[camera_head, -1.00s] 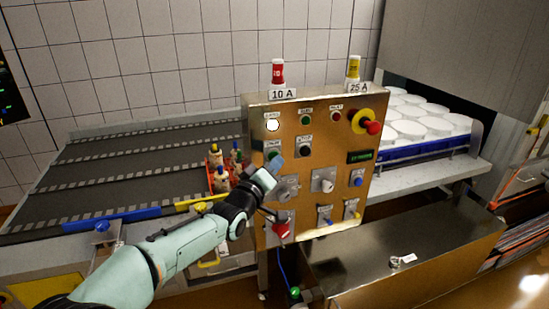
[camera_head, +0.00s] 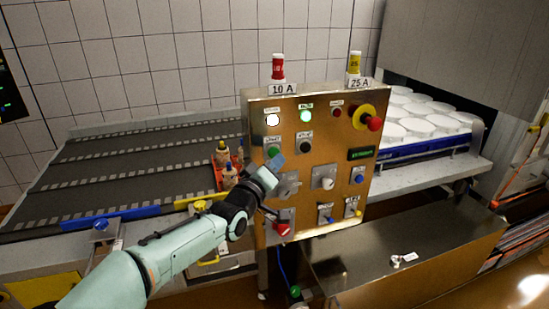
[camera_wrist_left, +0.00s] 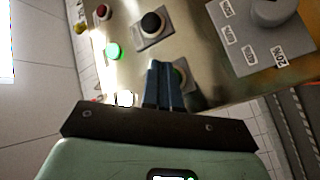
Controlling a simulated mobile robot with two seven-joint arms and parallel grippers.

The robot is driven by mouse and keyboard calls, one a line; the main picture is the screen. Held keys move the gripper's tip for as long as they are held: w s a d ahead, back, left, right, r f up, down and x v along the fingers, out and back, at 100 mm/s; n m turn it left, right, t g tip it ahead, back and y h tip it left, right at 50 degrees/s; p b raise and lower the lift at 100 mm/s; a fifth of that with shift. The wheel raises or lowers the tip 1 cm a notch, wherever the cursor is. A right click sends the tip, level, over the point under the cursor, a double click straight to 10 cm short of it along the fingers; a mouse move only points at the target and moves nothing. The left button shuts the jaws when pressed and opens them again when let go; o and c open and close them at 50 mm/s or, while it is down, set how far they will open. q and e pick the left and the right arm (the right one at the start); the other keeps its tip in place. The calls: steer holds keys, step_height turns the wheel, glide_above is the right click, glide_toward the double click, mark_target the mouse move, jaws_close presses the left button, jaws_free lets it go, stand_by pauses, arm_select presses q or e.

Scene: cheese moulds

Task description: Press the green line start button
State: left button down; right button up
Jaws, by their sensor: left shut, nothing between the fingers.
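The green start button (camera_head: 272,153) is on the brass control panel (camera_head: 338,127), left of a black button (camera_head: 305,147). My left gripper (camera_head: 277,162) is shut and empty, its blue fingertips at the green button's lower right in the head view. In the left wrist view the shut fingers (camera_wrist_left: 164,72) partly cover the green button (camera_wrist_left: 180,76); I cannot tell whether they touch it. Above, a green lamp (camera_head: 306,115) glows brightly, beside a lit white lamp (camera_head: 272,119). The green lamp also glows in the left wrist view (camera_wrist_left: 114,51). My right gripper is not in view.
A red emergency knob (camera_head: 374,124) on a yellow ring, a grey rotary switch (camera_head: 289,184) and a red-handled switch (camera_head: 282,229) share the panel. A conveyor (camera_head: 130,165) is at left, with small bottles (camera_head: 229,177). White moulds (camera_head: 428,122) stand at right.

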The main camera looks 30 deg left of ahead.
arm_select(q)
steer(key=shift+s+d, duration=0.1)
steer(key=shift+d, duration=0.05)
steer(key=shift+s+d+b, duration=0.85)
steer(key=shift+s+d, duration=0.75)
steer(key=shift+d, duration=0.3)
